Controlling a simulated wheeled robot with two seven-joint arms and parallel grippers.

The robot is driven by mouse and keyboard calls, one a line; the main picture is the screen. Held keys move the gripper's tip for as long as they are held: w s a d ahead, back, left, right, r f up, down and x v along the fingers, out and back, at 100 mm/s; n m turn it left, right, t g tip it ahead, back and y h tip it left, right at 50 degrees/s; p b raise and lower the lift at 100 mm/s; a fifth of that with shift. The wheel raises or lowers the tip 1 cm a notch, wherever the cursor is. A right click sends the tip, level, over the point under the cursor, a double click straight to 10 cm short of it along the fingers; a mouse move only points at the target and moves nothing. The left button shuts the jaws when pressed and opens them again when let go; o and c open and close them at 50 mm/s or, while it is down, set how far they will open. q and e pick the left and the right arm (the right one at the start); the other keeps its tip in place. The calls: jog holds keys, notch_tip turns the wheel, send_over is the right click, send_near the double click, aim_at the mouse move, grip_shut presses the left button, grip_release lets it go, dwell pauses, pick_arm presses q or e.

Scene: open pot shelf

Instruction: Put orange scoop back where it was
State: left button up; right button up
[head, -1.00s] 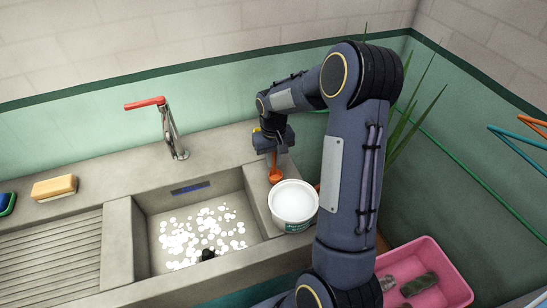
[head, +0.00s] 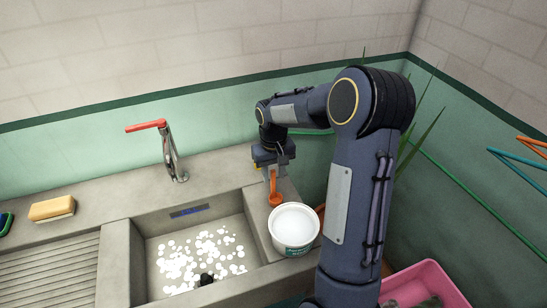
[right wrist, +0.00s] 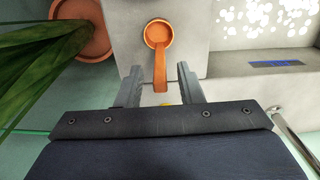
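The orange scoop (head: 275,198) stands on the counter strip right of the sink, behind the white tub (head: 294,226). Its handle points up towards my right gripper (head: 272,176). In the right wrist view the scoop (right wrist: 158,34) shows its round bowl, with the handle running between the two fingers of my right gripper (right wrist: 159,74). The fingers are apart, with a visible gap on each side of the handle. Whether the bowl touches the counter is hard to tell. My left gripper is not in view.
The sink (head: 150,282) holds white suds and a small dark object (head: 206,279). A red-handled tap (head: 172,155) stands behind it. A yellow sponge (head: 52,208) lies at left. A potted plant (right wrist: 50,60) and a pink tub (head: 430,285) are at right.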

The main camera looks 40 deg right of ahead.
notch_tip(320, 180, up, 8)
jog(key=shift+f, duration=0.2)
jog(key=shift+s+a+r, duration=0.1)
jog(key=shift+r, duration=0.25)
jog(key=s+a+r+n+t+y, duration=0.1)
jog(key=s+a+r, duration=0.1)
jog(key=s+a, duration=0.25)
jog(key=s+a+r+t+y, duration=0.1)
jog(key=s+a+r+t, duration=0.15)
jog(key=s, duration=0.35)
jog(key=s+a+f+n+t+y, duration=0.1)
jog(key=s+a+f+t, duration=0.1)
jog(key=s+a, duration=0.8)
jog(key=shift+s+f+y, duration=0.4)
jog(key=shift+s, duration=0.4)
